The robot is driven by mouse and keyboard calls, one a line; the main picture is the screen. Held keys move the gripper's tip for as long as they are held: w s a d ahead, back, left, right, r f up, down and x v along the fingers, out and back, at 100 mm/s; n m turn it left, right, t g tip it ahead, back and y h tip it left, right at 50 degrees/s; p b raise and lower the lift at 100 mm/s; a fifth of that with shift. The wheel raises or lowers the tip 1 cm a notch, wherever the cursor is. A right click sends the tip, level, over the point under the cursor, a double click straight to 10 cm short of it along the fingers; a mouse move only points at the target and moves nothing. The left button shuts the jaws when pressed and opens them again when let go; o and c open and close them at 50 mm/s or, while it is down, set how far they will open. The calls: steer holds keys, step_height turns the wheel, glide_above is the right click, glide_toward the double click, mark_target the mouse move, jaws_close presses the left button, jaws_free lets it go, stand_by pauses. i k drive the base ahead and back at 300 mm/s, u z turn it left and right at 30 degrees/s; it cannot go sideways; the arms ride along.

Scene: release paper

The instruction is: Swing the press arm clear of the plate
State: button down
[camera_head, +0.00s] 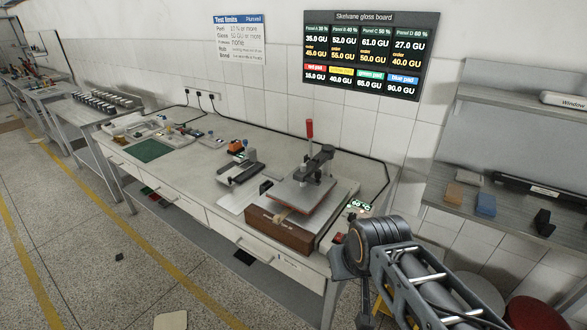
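The press stands on the right end of the workbench. Its dark press arm (318,161) sits over the flat metal plate (290,193), with an upright red-tipped handle (309,129) rising from it. A small light-coloured piece sits at the plate's front edge. My arm enters from the lower right, and its rounded joint stands in front of the bench's right end, apart from the press. I cannot make out my gripper's fingers.
A small device with an orange part (238,152) stands left of the press. A lit green readout (358,206) is close on its right. A shelf (470,206) with coloured blocks is at the right. The floor in front of the bench is mostly clear.

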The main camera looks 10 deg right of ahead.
mark_target(328, 152)
steer(key=i, duration=0.6)
steer(key=z, duration=1.2)
steer(key=k, duration=1.6)
steer(key=u, duration=0.8)
steer(key=i, duration=1.6)
steer(key=z, duration=0.05)
